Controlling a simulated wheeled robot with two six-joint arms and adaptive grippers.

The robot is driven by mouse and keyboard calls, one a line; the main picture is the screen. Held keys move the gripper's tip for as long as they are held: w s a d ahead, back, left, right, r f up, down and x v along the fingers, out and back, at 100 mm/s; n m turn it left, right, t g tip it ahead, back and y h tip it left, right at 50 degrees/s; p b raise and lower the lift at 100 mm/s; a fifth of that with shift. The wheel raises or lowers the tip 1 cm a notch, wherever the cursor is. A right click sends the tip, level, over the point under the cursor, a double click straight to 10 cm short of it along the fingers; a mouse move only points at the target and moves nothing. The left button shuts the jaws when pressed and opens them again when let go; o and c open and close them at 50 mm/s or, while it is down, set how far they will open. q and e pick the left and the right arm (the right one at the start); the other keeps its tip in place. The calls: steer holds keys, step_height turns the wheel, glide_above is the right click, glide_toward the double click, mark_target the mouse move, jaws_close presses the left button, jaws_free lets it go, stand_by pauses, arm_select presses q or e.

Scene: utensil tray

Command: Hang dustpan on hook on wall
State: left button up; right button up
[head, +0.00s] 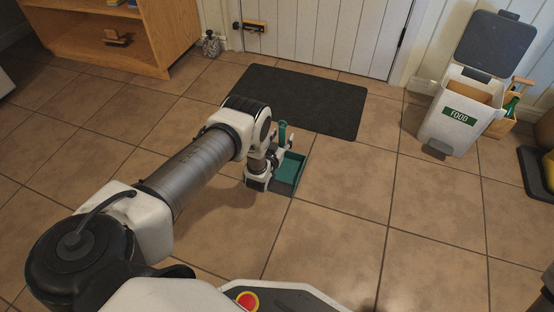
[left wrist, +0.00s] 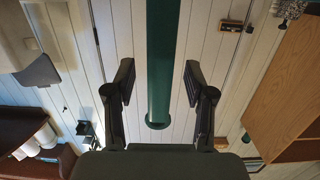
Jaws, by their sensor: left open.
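The green dustpan (head: 291,170) rests on the tiled floor in the head view, with its handle (head: 282,131) standing up. My left gripper (head: 279,148) is low beside the handle. In the left wrist view the dark green handle (left wrist: 162,60) runs between the two spread fingers of my left gripper (left wrist: 159,80), with gaps on both sides. My right gripper is not seen.
A dark mat (head: 300,95) lies behind the dustpan, before the white panelled door (head: 335,35). A wooden shelf (head: 125,30) stands at back left. A white FOOD bin (head: 455,115) with an open lid stands right. Floor between dustpan and bin is clear.

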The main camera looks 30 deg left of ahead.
arm_select(q)
jaws_close()
step_height(320, 180, up, 12)
steer(key=p, duration=1)
steer(key=shift+r+p, duration=0.1)
steer(key=shift+p, duration=0.25)
